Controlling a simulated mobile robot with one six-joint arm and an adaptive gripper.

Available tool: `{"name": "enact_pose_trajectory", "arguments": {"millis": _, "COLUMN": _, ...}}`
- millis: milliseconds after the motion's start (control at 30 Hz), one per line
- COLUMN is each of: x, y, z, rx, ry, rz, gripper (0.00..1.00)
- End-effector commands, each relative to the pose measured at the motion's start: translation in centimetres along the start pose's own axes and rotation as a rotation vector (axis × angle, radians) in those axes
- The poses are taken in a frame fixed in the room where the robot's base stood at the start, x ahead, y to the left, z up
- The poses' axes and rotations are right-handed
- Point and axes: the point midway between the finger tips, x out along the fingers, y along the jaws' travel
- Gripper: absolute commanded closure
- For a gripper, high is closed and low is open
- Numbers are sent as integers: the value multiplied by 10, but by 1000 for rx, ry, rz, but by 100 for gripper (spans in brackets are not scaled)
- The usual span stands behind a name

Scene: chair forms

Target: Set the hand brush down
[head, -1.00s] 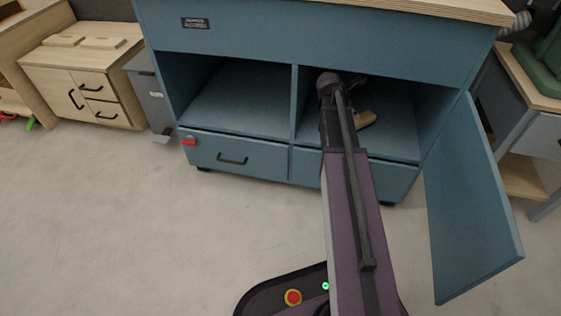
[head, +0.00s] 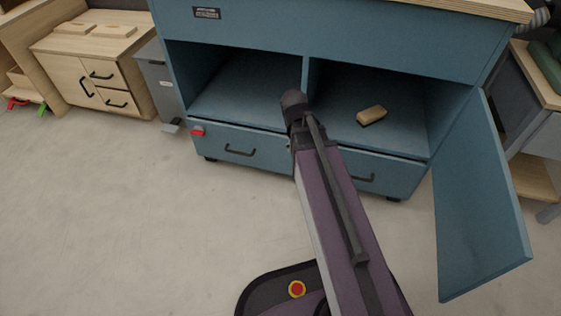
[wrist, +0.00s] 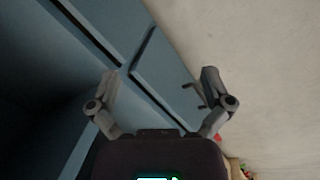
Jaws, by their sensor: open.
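The hand brush (head: 371,115) lies on the floor of the right compartment of the blue cabinet (head: 420,60). Its tan wooden back faces up, with a dark edge beneath. Nothing touches it. In the wrist view my gripper (wrist: 158,88) is open, with its two fingers spread wide and nothing between them. It faces the cabinet's drawer fronts and the pale floor. In the head view my arm hides the fingers, and its end is in front of the cabinet, left of the brush. The brush is not in the wrist view.
The cabinet door (head: 480,200) stands open at the right, jutting toward me. The left compartment (head: 240,90) looks empty. Two closed drawers sit below, the left drawer (head: 235,142) with a red item at its corner. The floor (head: 110,220) at left is clear.

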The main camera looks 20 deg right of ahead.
Motion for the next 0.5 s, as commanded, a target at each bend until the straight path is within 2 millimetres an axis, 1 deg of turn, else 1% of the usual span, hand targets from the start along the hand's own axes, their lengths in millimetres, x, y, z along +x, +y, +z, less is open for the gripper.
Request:
{"name": "enact_pose_trajectory", "arguments": {"millis": 33, "x": -2, "y": -17, "z": 4, "rx": 56, "ry": 1, "rz": -26, "gripper": 0}}
{"name": "enact_pose_trajectory", "arguments": {"millis": 200, "x": -9, "y": -60, "z": 9, "rx": 259, "ry": -11, "rz": -112, "gripper": 0}}
{"name": "enact_pose_trajectory", "arguments": {"millis": 333, "x": -13, "y": -82, "z": 13, "rx": 370, "ry": -28, "rz": -157, "gripper": 0}}
{"name": "enact_pose_trajectory", "arguments": {"millis": 400, "x": -14, "y": -90, "z": 14, "rx": 411, "ry": -35, "rz": -174, "gripper": 0}}
{"name": "enact_pose_trajectory", "arguments": {"millis": 500, "x": -15, "y": -96, "z": 15, "rx": 442, "ry": -43, "rz": -185, "gripper": 0}}
